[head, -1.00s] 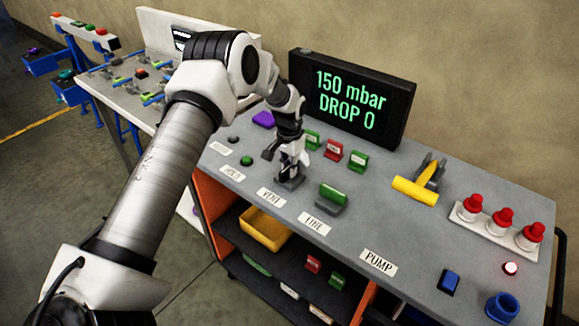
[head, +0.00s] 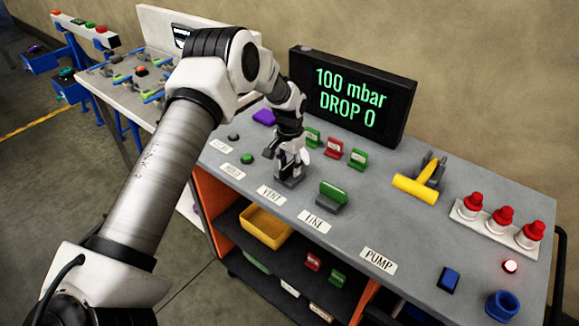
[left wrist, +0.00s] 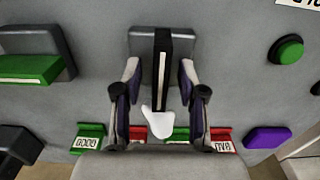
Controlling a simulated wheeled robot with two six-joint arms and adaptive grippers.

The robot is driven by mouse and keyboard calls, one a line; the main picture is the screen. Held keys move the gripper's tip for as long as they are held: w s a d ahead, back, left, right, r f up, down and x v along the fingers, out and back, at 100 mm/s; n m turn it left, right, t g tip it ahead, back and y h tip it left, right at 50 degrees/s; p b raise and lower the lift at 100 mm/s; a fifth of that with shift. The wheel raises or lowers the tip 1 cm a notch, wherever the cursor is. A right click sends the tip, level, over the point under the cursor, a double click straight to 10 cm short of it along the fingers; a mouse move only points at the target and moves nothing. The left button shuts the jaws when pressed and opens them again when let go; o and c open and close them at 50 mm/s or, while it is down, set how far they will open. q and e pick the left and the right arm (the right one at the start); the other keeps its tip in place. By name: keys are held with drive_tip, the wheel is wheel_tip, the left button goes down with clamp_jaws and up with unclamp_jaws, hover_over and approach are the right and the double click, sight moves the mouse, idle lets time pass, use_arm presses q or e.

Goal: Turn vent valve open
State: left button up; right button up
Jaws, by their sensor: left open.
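The vent valve (head: 289,182) sits behind the VENT label (head: 271,195); in the head view my gripper mostly covers it. In the left wrist view the vent valve (left wrist: 161,42) shows a grey base and an upright dark handle with a pale edge. My left gripper (head: 289,174) points down over it. In the wrist view its open fingers (left wrist: 160,75) stand on either side of the handle, with visible gaps. A white shape below the handle is unclear. My right gripper is not in view.
The display (head: 348,96) reads 100 mbar, DROP 0. The green line valve (head: 332,194) is close on the right. Green and red tags (head: 333,148) stand behind. A yellow-handled tool (head: 415,190) and red-topped parts (head: 503,217) are farther right. A green button (head: 247,159) is left.

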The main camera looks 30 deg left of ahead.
sight(289, 164)
use_arm(q)
wheel_tip(289, 164, up, 12)
drive_tip(key=shift+f, duration=0.2)
idle(0.4)
